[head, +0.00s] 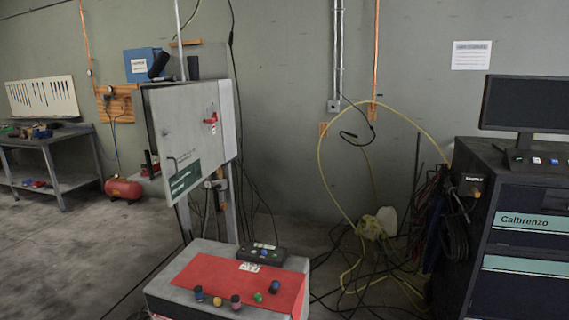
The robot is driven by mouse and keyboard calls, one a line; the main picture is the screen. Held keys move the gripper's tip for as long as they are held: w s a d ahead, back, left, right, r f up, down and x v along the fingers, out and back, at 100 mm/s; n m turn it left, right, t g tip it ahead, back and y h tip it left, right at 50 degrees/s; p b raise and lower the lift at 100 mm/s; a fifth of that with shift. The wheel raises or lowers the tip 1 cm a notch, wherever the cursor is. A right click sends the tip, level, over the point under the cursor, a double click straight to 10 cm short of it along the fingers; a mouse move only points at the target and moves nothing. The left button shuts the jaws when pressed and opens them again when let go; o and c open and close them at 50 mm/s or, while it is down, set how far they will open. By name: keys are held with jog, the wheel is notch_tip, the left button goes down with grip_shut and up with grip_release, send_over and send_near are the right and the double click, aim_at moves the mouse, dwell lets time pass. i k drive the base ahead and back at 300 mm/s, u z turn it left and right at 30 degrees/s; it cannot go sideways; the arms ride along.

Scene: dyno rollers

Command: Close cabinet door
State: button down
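A grey wall-type cabinet (228,118) stands on a metal post frame left of the middle. A light grey door panel (178,125) with a dark green label near its lower edge faces me. A red handle or switch (211,120) sits toward the right of the panel. The panel's left edge stands out toward the left, and a small shelf-like part shows behind it, so the door looks open; how far I cannot tell. My gripper is not in view.
A low box with a red mat (215,278) and several knobs stands in front of the cabinet. A dark tool chest (500,225) with a monitor is at the right. Cables and a yellow hose (322,165) lie between. Open floor (75,265) is at the left.

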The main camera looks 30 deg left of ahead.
aim_at(187, 155)
jog(key=z, duration=0.1)
jog(key=i, duration=0.6)
jog(key=u, duration=0.4)
jog(key=i, duration=1.5)
jog(key=u, duration=1.35)
jog(key=i, duration=0.85)
jog(key=u, duration=1.2)
jog(key=i, duration=0.25)
jog(key=u, duration=0.15)
